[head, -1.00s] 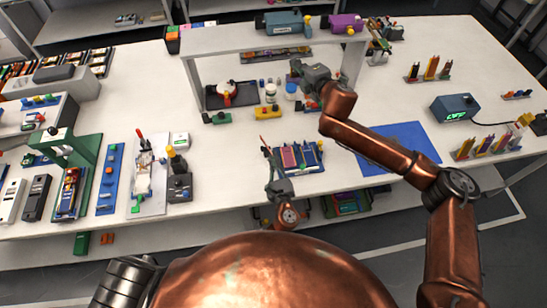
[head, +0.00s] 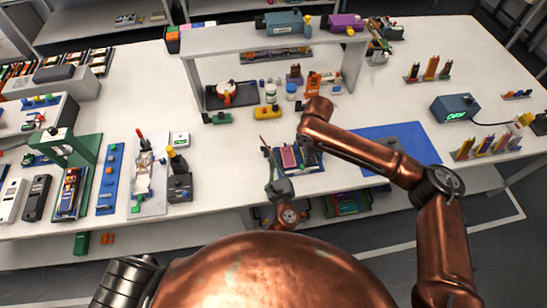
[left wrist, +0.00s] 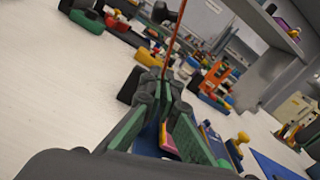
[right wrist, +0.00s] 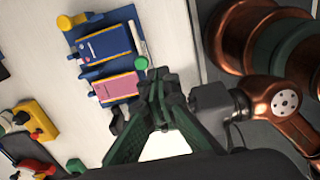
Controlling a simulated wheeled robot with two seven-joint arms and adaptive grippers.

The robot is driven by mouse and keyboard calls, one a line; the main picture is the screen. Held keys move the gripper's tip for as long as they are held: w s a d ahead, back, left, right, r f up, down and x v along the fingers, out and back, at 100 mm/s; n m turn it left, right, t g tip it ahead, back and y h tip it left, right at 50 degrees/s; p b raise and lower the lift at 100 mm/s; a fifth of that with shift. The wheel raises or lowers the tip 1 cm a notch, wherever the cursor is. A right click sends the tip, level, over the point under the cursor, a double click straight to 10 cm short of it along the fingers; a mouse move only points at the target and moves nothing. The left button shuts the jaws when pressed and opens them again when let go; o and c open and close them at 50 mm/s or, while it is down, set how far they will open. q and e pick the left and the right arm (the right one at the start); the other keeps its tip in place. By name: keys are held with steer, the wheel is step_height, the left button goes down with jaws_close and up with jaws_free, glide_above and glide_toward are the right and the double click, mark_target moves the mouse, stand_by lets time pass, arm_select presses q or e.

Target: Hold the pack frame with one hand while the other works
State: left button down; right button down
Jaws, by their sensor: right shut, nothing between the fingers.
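The pack frame (head: 313,160) is a blue tray near the table's front edge. In the right wrist view, the frame (right wrist: 127,14) carries a violet-blue cell (right wrist: 105,43) and a pink cell (right wrist: 118,87). My left gripper (head: 267,156) is at the frame's left side; its tips (left wrist: 160,78) close around a thin red rod (left wrist: 176,35) that sticks up. Whether it also touches the frame is unclear. My right gripper is mostly hidden behind its own arm in the head view, near the frame's right side. In the right wrist view, the right gripper (right wrist: 155,82) is shut and empty.
A white overhead shelf (head: 270,38) spans the table behind the frame. Under it stand an orange holder (head: 313,85), a yellow block (head: 267,112) and a green block (head: 217,118). A blue mat (head: 420,140) lies to the right, largely clear. A dark device (head: 179,186) stands left.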

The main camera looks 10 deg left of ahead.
mark_target(303, 167)
steer(key=shift+f, duration=4.45)
steer(key=shift+w+a, duration=0.4)
steer(key=shift+w, duration=0.45)
steer(key=shift+w+a, duration=0.25)
steer(key=shift+w, duration=0.25)
steer(key=shift+r, duration=0.1)
step_height(303, 167, up, 6)
steer(key=s, duration=0.1)
steer(key=shift+s+d, duration=0.25)
steer(key=shift+d, duration=0.1)
arm_select(q)
steer(key=c, duration=2.1)
jaws_free()
